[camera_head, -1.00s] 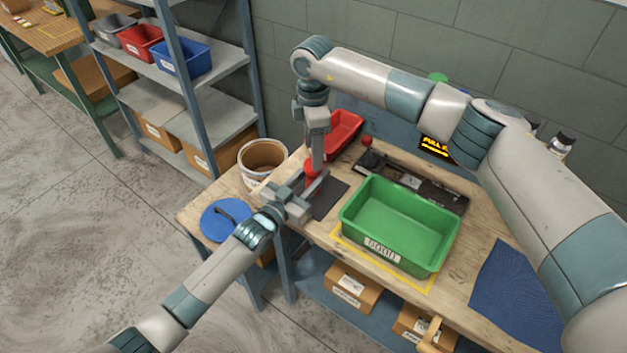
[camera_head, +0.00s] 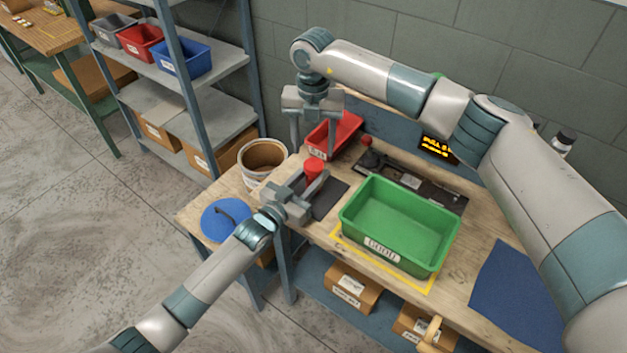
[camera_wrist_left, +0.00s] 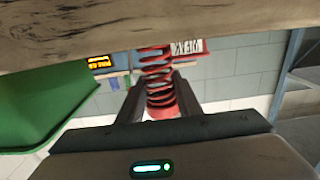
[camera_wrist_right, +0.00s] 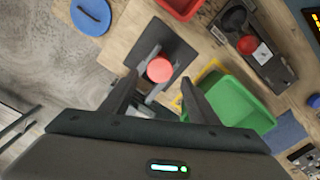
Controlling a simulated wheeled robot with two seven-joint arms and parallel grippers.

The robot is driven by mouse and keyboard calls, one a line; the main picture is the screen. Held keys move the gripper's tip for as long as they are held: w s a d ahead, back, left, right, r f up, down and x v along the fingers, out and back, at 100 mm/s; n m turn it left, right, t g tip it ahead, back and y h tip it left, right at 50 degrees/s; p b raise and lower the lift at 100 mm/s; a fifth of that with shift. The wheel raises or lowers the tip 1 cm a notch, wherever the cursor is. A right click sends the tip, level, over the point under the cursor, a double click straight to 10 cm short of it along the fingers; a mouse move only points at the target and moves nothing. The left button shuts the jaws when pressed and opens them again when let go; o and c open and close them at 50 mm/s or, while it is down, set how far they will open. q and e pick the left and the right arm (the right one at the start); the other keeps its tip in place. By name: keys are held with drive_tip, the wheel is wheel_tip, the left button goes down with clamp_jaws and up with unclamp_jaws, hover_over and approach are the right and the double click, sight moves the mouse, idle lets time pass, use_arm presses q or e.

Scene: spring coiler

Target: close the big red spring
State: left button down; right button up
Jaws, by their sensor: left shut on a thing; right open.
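The big red spring (camera_wrist_left: 158,88) stands between the two fingers of my left gripper (camera_wrist_left: 160,95) in the left wrist view, its coils visible with gaps between them. In the head view its red top (camera_head: 314,166) shows above the fingers of my left gripper (camera_head: 309,188), which is shut on it over the dark mat (camera_head: 331,198). My right gripper (camera_head: 309,135) is open above and behind the spring. In the right wrist view the red top (camera_wrist_right: 160,70) lies below and between the open fingers of my right gripper (camera_wrist_right: 156,98), apart from them.
A green bin (camera_head: 400,225) stands right of the spring. A red bin (camera_head: 338,135) and a black device (camera_head: 425,185) with a red knob are behind. A blue lid (camera_head: 222,222) and a white bucket (camera_head: 262,160) are at left. A blue mat (camera_head: 515,285) lies at right.

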sight(314, 164)
drive_tip(key=n, duration=0.4)
drive_tip(key=shift+r+n, duration=0.3)
drive_tip(key=n, duration=0.4)
drive_tip(key=shift+r, duration=0.25)
drive_tip(key=n, duration=0.4)
drive_tip(key=shift+r+n, duration=0.25)
drive_tip(key=shift+n, duration=0.05)
drive_tip(key=n, duration=0.3)
drive_tip(key=shift+r+n, duration=0.15)
drive_tip(key=shift+n, duration=0.15)
drive_tip(key=shift+f, duration=4)
